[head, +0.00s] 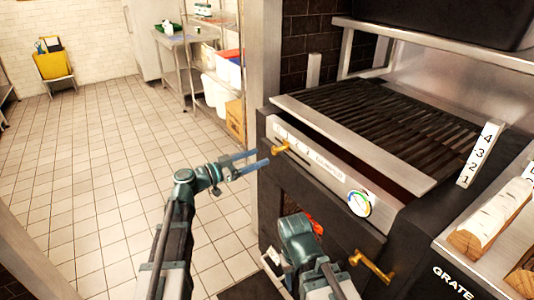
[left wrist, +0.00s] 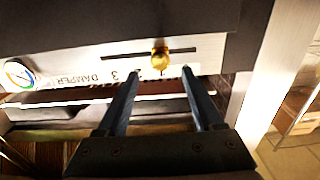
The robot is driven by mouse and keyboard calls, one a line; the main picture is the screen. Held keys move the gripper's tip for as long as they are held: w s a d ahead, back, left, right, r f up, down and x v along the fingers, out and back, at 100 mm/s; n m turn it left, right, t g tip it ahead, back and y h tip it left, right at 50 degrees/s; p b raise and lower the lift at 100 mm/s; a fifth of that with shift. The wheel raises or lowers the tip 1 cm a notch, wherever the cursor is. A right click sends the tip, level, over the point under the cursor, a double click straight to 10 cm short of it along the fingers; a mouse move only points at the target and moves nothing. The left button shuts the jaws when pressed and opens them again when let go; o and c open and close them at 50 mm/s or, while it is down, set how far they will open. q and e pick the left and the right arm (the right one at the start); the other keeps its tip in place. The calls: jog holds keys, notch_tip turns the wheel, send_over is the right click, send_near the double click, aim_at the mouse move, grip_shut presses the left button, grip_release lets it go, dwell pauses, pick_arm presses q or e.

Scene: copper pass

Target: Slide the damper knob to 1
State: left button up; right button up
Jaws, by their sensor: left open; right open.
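The brass damper knob (head: 280,147) sits in a dark slot on the steel front panel (head: 325,172) of the grill, at the panel's left end. In the left wrist view, which looks upside down, the knob (left wrist: 160,59) is right of the slot's middle, with free slot on both sides. The numerals 3 and 2 show left of it; the 1 is hard to make out there. My left gripper (head: 263,159) is open in front of the knob. In the wrist view its fingertips (left wrist: 160,72) lie on either side of the knob, with no visible contact.
A round gauge (head: 359,203) is at the panel's right end. A brass handle (head: 371,266) is lower on the grill's dark front. My right arm shows low beside the grill, its fingers hidden. A grey post (head: 258,60) stands left of the grill. Tiled floor is clear at left.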

pick_arm(q)
jog(key=v, duration=0.6)
jog(key=shift+s+a, duration=0.2)
jog(key=shift+a, duration=0.05)
jog(key=s+d+f+n+g+y+p, duration=0.2)
jog(key=s+d+g+y+p, duration=0.3)
jog(key=s+d+g+p, duration=0.5)
jog(key=s+a+r+n+y+p, duration=0.1)
jog(key=s+r+n+y+p, duration=0.1)
jog(key=s+y+p, duration=0.3)
jog(key=s+a+r+n+y+p, duration=0.1)
jog(key=s+r+n+y+p, duration=0.1)
jog(key=s+y+p, duration=0.4)
jog(key=s+n+p, duration=0.1)
jog(key=s+p, duration=0.1)
jog(key=shift+a+g+p, duration=0.15)
jog(key=shift+g+p, duration=0.2)
jog(key=shift+g, duration=0.05)
jog(key=shift+s, duration=0.1)
